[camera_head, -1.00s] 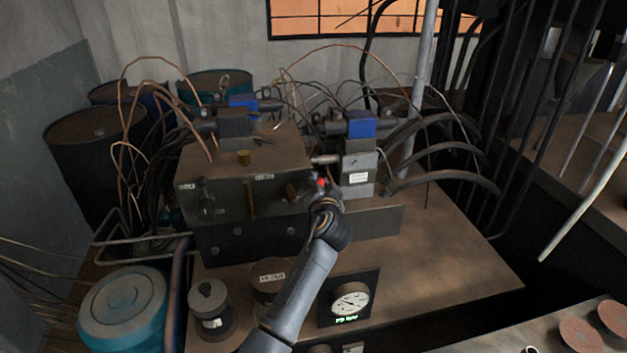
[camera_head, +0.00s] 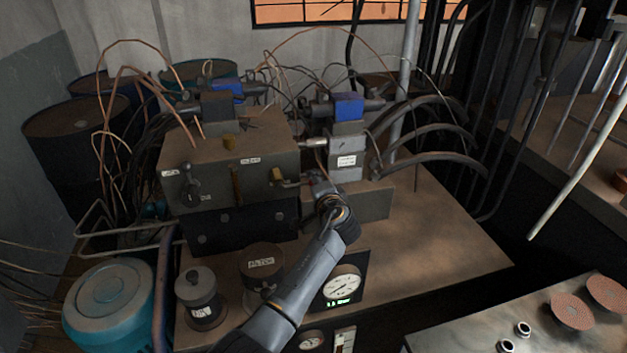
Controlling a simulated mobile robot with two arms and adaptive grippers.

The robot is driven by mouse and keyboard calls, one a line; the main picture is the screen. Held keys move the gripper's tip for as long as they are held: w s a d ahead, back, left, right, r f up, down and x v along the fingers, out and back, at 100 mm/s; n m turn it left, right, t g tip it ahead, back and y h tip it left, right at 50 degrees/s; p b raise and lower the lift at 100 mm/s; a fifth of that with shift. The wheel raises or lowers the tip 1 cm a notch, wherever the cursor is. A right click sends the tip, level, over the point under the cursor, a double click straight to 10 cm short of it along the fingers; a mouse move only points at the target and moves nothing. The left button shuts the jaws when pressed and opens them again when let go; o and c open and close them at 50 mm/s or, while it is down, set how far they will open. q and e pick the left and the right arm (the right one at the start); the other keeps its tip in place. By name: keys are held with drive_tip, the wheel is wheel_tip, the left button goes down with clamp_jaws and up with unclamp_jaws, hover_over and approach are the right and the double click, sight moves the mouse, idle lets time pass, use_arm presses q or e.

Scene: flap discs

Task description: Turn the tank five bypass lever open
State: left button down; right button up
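A dark steel valve block (camera_head: 222,160) stands on the bench, with small labels too small to read. On its front are a black-knobbed lever (camera_head: 188,180) at the left, an upright brass lever (camera_head: 237,186) in the middle and a brass fitting (camera_head: 277,175) at the right. A thin handle runs right from this fitting toward my gripper. I cannot tell which is the tank five bypass lever. My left gripper (camera_head: 321,186) is just right of the block's front corner. Its fingers are small and dark, so its opening and any contact are unclear. My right gripper is not in view.
A filter canister (camera_head: 262,262) and a grey pot (camera_head: 200,297) stand in front of the block. Hoses (camera_head: 430,138) arch at the right. The bench's right part (camera_head: 440,230) is clear.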

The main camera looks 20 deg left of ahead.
use_arm(q)
drive_tip(key=shift+s+d+f, duration=0.1)
drive_tip(key=shift+d+f, duration=0.05)
drive_tip(key=shift+f, duration=0.3)
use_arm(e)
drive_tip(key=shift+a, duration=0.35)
use_arm(q)
drive_tip(key=c, duration=1)
unclamp_jaws()
drive_tip(key=shift+s+r, duration=0.1)
drive_tip(key=shift+c, duration=0.2)
drive_tip(key=shift+d+r, duration=0.15)
drive_tip(key=shift+r, duration=0.05)
drive_tip(key=v, duration=0.7)
drive_tip(key=shift+s+d, duration=0.2)
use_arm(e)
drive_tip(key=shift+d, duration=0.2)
